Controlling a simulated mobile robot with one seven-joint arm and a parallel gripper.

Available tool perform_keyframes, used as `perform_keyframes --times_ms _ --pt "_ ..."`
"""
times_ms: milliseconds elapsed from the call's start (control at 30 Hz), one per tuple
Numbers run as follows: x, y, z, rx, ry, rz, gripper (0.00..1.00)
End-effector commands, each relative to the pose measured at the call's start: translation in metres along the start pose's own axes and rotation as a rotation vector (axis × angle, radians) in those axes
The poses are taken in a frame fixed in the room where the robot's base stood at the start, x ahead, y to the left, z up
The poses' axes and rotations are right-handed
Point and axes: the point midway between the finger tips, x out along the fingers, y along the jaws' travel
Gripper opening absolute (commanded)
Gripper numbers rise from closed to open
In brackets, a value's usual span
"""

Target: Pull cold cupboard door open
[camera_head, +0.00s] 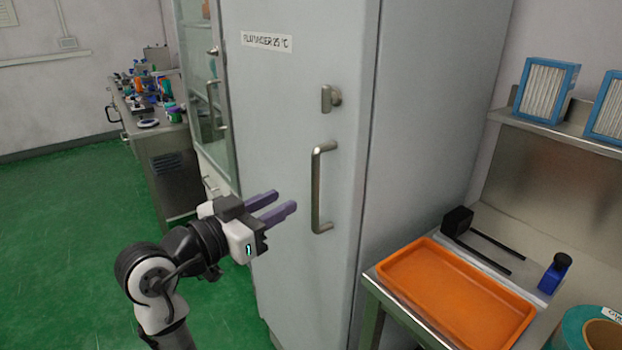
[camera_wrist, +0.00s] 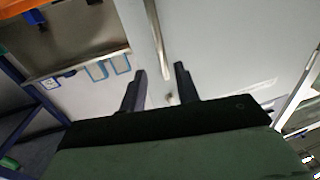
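The tall grey cupboard door (camera_head: 285,130) stands shut in the head view, with a white label reading about 25 °C near its top. Its vertical metal bar handle (camera_head: 317,188) is at the door's right side, below a small latch knob (camera_head: 330,98). My gripper (camera_head: 278,203) is left of the handle and apart from it, fingers pointing right towards it. In the wrist view my gripper (camera_wrist: 160,82) has its two dark fingers spread with nothing between them. There the handle (camera_wrist: 157,40) shows beyond the fingertips, and the pale door (camera_wrist: 220,40) fills much of the background.
Right of the cupboard, a bench carries an orange tray (camera_head: 455,295), a black forked device (camera_head: 458,222) and a blue bottle (camera_head: 555,272). A glass-fronted cabinet (camera_head: 205,90) and cluttered bench (camera_head: 150,110) stand left. Green floor (camera_head: 60,230) is clear at left.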

Motion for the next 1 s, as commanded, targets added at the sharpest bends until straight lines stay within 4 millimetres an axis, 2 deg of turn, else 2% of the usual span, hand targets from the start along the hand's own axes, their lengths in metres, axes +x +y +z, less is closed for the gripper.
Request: perform_keyframes --times_ms 200,433,633,900,933,1000 --pt "0.049 0.001 -0.003 -0.002 0.0 0.003 0.32" --pt "0.087 0.0 -0.002 -0.001 0.0 0.0 0.32" --pt "0.101 -0.001 -0.001 0.0 0.001 -0.002 0.32" --pt "0.103 -0.001 -0.001 0.001 0.002 -0.003 0.32" --pt "0.103 -0.001 -0.001 0.001 0.002 -0.003 0.3" --pt "0.102 -0.001 -0.001 0.001 0.002 -0.003 0.21"
